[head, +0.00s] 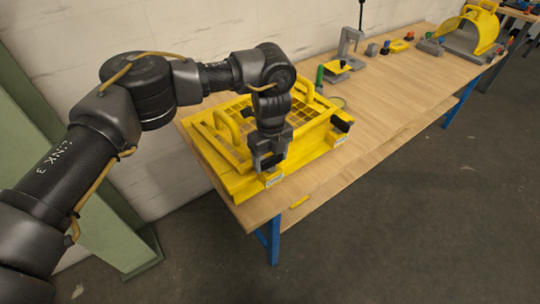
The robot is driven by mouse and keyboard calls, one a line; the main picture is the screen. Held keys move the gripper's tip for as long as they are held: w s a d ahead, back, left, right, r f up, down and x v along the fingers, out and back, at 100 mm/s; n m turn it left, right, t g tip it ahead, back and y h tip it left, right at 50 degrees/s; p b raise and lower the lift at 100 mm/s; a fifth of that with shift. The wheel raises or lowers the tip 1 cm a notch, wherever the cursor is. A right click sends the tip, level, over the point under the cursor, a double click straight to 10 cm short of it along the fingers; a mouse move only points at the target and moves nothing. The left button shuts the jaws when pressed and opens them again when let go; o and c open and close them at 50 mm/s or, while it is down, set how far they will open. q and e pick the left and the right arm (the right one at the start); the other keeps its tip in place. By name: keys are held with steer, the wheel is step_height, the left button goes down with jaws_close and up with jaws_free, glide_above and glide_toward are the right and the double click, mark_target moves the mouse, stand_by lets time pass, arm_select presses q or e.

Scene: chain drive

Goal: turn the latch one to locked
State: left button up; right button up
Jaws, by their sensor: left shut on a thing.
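A yellow guard box (222,151) with a mesh lid and handles stands on the near end of the wooden bench. Two small white labels mark its front side, too small to read. A black latch (343,121) sits above the right label. My left gripper (270,163) points down at the front of the box, just above the left label. It is shut on what appears to be latch one, which its fingers hide, so I cannot tell the latch's angle. My right gripper is not in view.
The bench (385,120) is clear along its front edge to the right. A grey clamp stand (347,48), a green-handled tool (319,76) and small parts stand behind. A yellow hooded machine (474,33) is at the far end. A green post (75,170) stands at left.

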mark_target(270, 158)
arm_select(q)
steer(key=shift+n, duration=0.3)
steer(key=o, duration=1)
step_height(270, 158, up, 11)
steer(key=shift+f+b, duration=0.1)
steer(key=shift+b, duration=0.7)
steer(key=shift+a, duration=0.1)
